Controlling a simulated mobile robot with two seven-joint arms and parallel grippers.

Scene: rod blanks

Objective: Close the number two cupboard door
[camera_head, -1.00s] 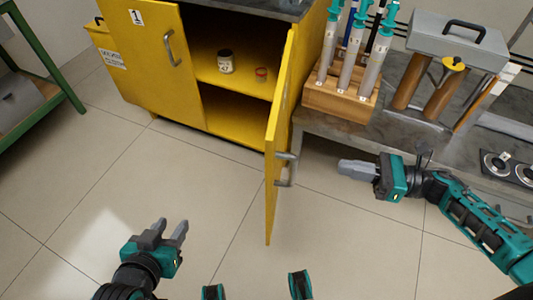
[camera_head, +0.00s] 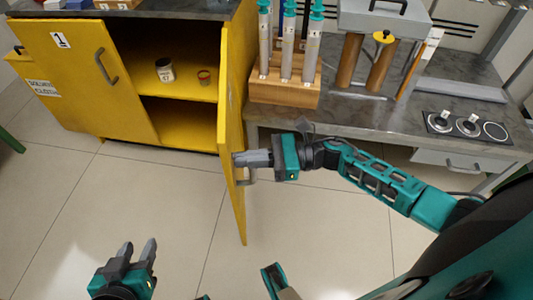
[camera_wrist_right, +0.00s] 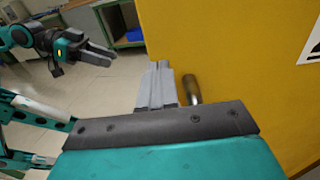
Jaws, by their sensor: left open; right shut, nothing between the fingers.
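The yellow cupboard (camera_head: 130,148) has its left door (camera_head: 85,75), marked 1, shut. Its right door (camera_head: 230,115) stands wide open, almost edge-on in the head view. A grey handle (camera_head: 249,177) is on its outer face; it also shows in the wrist view (camera_wrist_right: 192,89). My right gripper (camera_head: 238,159) is shut and empty, its fingertips at that outer face beside the handle. I cannot tell whether they touch the door. In the wrist view a white label (camera_wrist_right: 313,40) on the door is cut off. My left gripper (camera_head: 138,250) is open and empty, low over the floor.
A labelled can (camera_head: 165,70) and a small red-and-yellow container (camera_head: 204,77) stand on the cupboard's inner shelf. A workbench (camera_head: 350,115) right of the door carries a wooden rack (camera_head: 285,93) of syringe-like tools. The floor before the cupboard is clear.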

